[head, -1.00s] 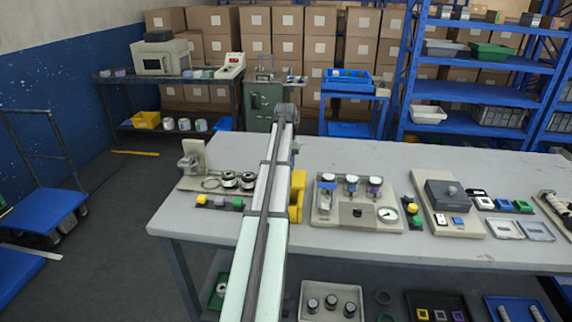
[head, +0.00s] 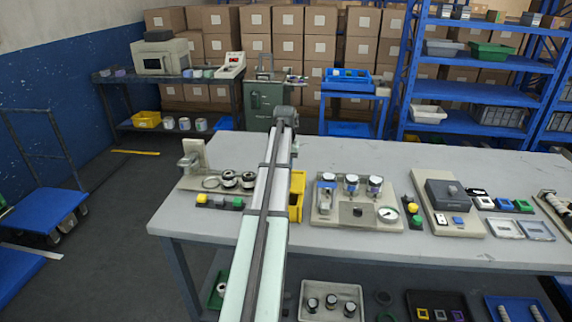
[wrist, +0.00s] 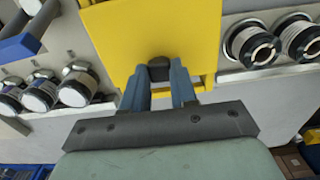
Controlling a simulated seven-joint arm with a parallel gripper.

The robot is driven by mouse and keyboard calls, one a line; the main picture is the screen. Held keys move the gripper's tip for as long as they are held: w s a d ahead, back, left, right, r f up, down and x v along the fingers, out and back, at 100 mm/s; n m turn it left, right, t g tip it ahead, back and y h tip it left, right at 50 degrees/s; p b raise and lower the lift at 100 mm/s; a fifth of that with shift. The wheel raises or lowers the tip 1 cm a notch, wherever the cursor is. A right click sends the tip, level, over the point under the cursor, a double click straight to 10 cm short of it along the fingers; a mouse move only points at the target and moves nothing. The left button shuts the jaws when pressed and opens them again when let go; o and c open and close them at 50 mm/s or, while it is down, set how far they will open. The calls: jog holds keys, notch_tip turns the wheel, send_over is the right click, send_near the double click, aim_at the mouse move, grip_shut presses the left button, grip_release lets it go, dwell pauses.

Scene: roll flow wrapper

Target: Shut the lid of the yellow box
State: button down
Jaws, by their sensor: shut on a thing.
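The yellow box (head: 298,188) stands on the grey table, largely hidden behind my arm in the head view. In the wrist view its yellow lid (wrist: 190,35) fills the top middle as a broad panel with a dark knob (wrist: 159,68) near its lower edge. My gripper (wrist: 160,82) has its two blue fingers on either side of the knob, shut on it. My fingertips are hidden behind my arm in the head view. The lid's exact angle is hard to tell.
Beside the box are a fixture with two spools (head: 238,179), small coloured blocks (head: 220,202), and a plate of jars with a gauge (head: 388,214). The spools (wrist: 252,44) and jars (wrist: 78,86) flank the lid closely in the wrist view.

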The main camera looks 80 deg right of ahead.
jog(key=a, duration=0.7)
jog(key=c, duration=0.9)
grip_release()
jog(key=shift+d+r, duration=0.1)
notch_tip(320, 180, up, 14)
jog(key=shift+f, duration=0.15)
